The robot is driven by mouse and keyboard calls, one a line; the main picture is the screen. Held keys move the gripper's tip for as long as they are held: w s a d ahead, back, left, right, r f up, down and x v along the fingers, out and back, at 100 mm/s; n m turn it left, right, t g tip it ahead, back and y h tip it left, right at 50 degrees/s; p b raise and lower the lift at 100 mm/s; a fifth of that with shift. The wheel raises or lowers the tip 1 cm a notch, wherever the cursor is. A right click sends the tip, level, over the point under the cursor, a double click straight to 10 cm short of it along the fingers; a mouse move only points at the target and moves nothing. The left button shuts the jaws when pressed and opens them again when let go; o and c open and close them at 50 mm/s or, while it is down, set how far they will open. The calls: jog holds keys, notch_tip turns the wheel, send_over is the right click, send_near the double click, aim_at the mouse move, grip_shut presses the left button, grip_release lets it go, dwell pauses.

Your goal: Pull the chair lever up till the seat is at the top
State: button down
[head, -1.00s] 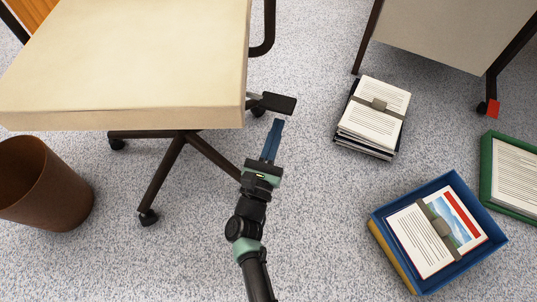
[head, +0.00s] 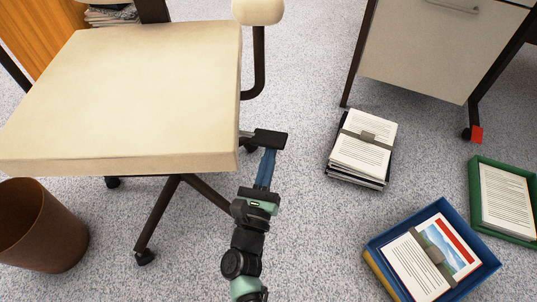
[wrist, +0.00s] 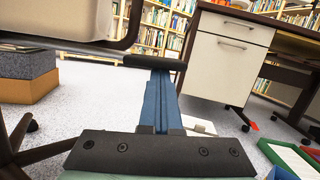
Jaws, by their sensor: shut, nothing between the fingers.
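The office chair has a cream seat (head: 125,95) at the left of the head view; the seat's underside edge (wrist: 85,20) shows at the top left of the wrist view. The dark lever paddle (head: 270,139) sticks out from under the seat's right side. It also shows in the wrist view (wrist: 154,62). My gripper (head: 268,155) is shut and empty, its blue fingers together. Its fingertips are at the paddle, which partly hides them from above. In the wrist view they end just under the paddle (wrist: 160,74). I cannot tell whether they touch it.
A brown bin (head: 40,225) stands at the left front. Right of the lever lie a strapped paper stack (head: 362,145), a blue tray (head: 485,270) and a green tray (head: 475,195). A desk with a pale drawer unit (head: 425,50) stands behind. Carpet between is free.

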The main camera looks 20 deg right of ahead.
notch_tip(320, 180, up, 4)
jog(key=shift+f+n+y+p, duration=0.1)
jog(key=shift+n+y+p, duration=0.2)
jog(key=shift+n+p, duration=0.8)
jog(key=shift+a+r+n+t+y+p, duration=0.1)
jog(key=shift+r+n+t+y+p, duration=0.3)
jog(key=shift+n, duration=0.5)
jog(key=shift+w, duration=0.1)
jog(key=shift+f, duration=0.1)
jog(key=shift+f+b, duration=0.25)
jog(key=shift+b, duration=0.05)
send_near(268, 144)
notch_tip(268, 144, down, 2)
jog(key=s, duration=0.1)
jog(key=shift+s+f+b, duration=0.15)
jog(key=shift+f+b, duration=0.05)
jog(key=shift+b, duration=0.2)
